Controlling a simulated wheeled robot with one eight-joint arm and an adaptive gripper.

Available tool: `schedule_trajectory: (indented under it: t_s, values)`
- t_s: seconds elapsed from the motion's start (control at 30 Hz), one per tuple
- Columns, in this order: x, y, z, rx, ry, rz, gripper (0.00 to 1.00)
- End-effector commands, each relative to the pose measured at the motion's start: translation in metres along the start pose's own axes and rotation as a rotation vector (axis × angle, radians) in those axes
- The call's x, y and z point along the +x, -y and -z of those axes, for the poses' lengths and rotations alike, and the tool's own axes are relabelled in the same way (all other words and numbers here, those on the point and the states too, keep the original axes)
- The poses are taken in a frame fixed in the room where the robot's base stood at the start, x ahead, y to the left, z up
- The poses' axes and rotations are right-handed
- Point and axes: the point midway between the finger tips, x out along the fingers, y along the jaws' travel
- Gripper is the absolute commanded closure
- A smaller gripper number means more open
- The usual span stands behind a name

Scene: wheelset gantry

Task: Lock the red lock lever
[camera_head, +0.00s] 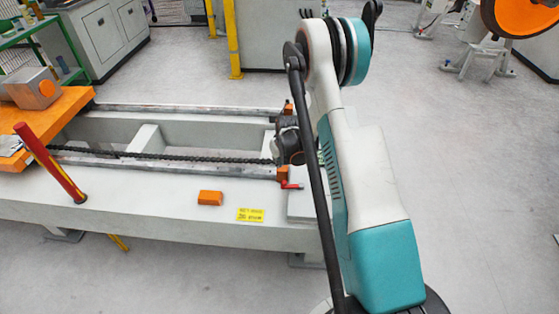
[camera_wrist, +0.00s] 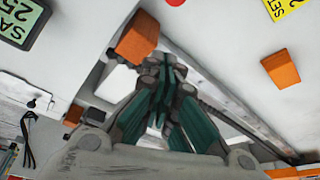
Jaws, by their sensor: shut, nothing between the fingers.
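A small red lever (camera_head: 291,184) sits at the right end of the near rail, just below an orange end block (camera_head: 282,173). In the wrist view only a sliver of red, likely this lever (camera_wrist: 174,2), shows at the top edge. My gripper (camera_wrist: 167,70) is shut and empty, with its fingertips just right of and below the orange end block (camera_wrist: 137,37) in that picture. The gripper appears apart from the lever. In the head view my arm hides much of the area right of the rail end, and the fingertips cannot be made out.
The pale gantry frame (camera_head: 150,212) carries two rails and a dark chain (camera_head: 160,155). An orange block (camera_head: 210,198) and yellow label (camera_head: 250,215) are on its near side. A larger red handle (camera_head: 48,160) stands tilted at left.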

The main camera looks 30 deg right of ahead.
Motion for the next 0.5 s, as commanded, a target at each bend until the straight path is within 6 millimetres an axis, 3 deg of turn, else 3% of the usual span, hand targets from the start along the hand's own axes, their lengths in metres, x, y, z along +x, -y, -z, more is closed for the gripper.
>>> schedule_trajectory:
  t_s: [0.03, 0.3, 0.5]
  values:
    - [0.013, 0.0, -0.001, 0.0, 0.0, 0.0, 1.0]
    - [0.057, 0.0, -0.001, -0.001, 0.0, 0.0, 1.0]
    - [0.047, 0.0, -0.027, 0.001, 0.0, 0.0, 1.0]
